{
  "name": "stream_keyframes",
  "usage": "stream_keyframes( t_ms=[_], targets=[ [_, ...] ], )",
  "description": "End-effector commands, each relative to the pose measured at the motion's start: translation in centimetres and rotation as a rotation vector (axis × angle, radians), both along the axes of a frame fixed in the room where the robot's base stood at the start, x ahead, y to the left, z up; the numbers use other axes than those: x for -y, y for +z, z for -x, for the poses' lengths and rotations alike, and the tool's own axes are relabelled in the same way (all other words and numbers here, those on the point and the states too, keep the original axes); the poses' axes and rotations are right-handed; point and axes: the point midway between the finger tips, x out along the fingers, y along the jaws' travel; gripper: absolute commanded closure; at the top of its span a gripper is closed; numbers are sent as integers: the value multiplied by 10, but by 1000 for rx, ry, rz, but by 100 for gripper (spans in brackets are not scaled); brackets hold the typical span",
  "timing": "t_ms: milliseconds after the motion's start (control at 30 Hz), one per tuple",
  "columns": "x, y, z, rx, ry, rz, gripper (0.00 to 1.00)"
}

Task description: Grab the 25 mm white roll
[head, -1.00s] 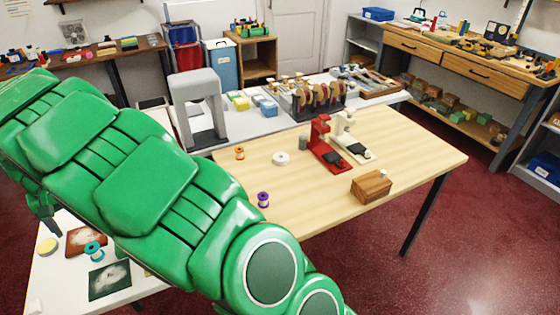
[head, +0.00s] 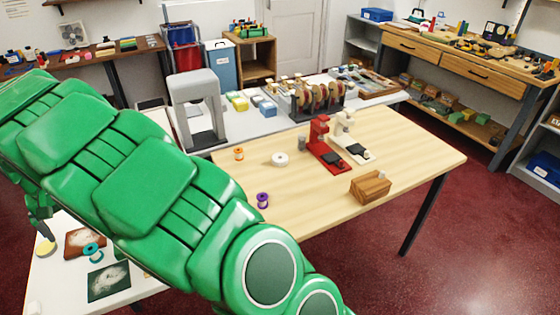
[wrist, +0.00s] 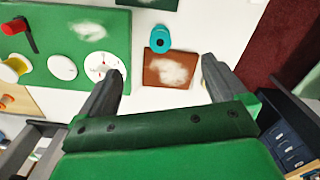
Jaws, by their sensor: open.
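A short white roll (head: 280,159) lies on the light wooden table in the head view, between an orange spool (head: 239,153) and a red stand (head: 322,145). Its width cannot be read. My gripper (wrist: 160,82) is open and empty in the wrist view, above a white surface. A brown card with a white patch (wrist: 172,68) and a teal roll (wrist: 160,38) lie beyond and between its fingers. A round white piece with red marks (wrist: 98,62) is beside the left finger. In the head view, my gripper (head: 42,227) is at the far left, well away from the white roll.
A purple spool (head: 262,200), a cream stand (head: 347,135) and a wooden box (head: 371,187) stand on the wooden table. A grey arch (head: 197,105) stands behind. The table's front middle is clear. My green arm hides its left part.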

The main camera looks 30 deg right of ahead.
Motion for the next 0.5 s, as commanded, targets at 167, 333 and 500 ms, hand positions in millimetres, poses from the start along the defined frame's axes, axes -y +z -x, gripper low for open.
stream_keyframes(
  t_ms=[167,333,500],
  targets=[
    [0,15,0,1,0,0,1],
    [-1,48,-1,3,0,-2,1],
    [21,48,-18,-36,-109,-47,1]
  ],
)
